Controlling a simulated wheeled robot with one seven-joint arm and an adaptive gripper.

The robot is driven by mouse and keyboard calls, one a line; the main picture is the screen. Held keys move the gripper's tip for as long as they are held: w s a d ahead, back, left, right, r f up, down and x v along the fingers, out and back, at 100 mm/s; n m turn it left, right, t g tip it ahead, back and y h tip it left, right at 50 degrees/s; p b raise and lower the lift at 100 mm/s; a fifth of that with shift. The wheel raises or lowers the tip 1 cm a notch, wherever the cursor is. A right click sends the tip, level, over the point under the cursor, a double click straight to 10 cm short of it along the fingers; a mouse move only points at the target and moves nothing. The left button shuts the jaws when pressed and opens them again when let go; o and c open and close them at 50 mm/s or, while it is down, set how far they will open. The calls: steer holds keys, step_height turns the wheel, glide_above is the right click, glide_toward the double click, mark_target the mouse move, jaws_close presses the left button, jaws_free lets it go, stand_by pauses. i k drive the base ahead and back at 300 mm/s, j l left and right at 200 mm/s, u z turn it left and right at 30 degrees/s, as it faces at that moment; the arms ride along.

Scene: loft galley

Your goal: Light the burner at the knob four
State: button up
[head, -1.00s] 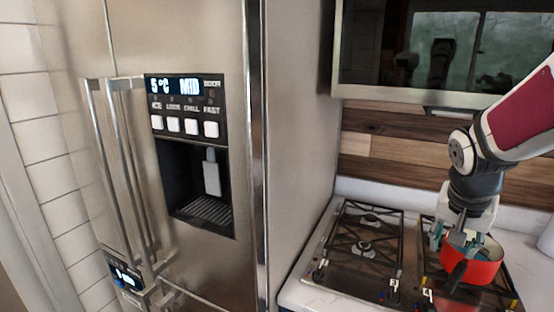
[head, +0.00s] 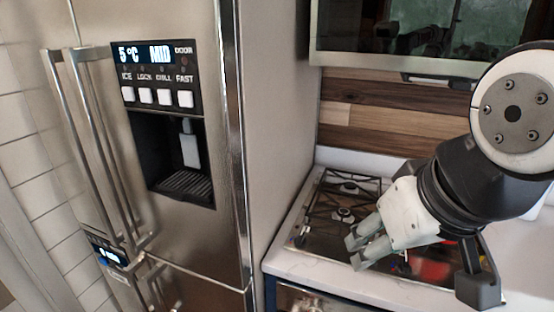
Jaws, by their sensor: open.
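My gripper (head: 356,251) is in the head view, over the front of the cooktop (head: 318,222). Its two pale fingers point down and left, a little apart, with nothing seen between them. The left burners (head: 345,214) show under black grates, and I see no flame on them. A red pot (head: 436,270) shows in part on the right side of the cooktop, mostly behind my gripper and arm. The mark for knob four is not visible now. My arm covers most of the right burners.
A tall steel fridge (head: 225,120) with a water dispenser stands at the left, close to the counter. The white counter edge (head: 300,265) runs along the front, with a steel appliance front (head: 300,300) below it. A dark-screened appliance (head: 400,35) hangs above.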

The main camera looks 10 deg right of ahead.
mark_target(403, 267)
steer(key=z, duration=0.75)
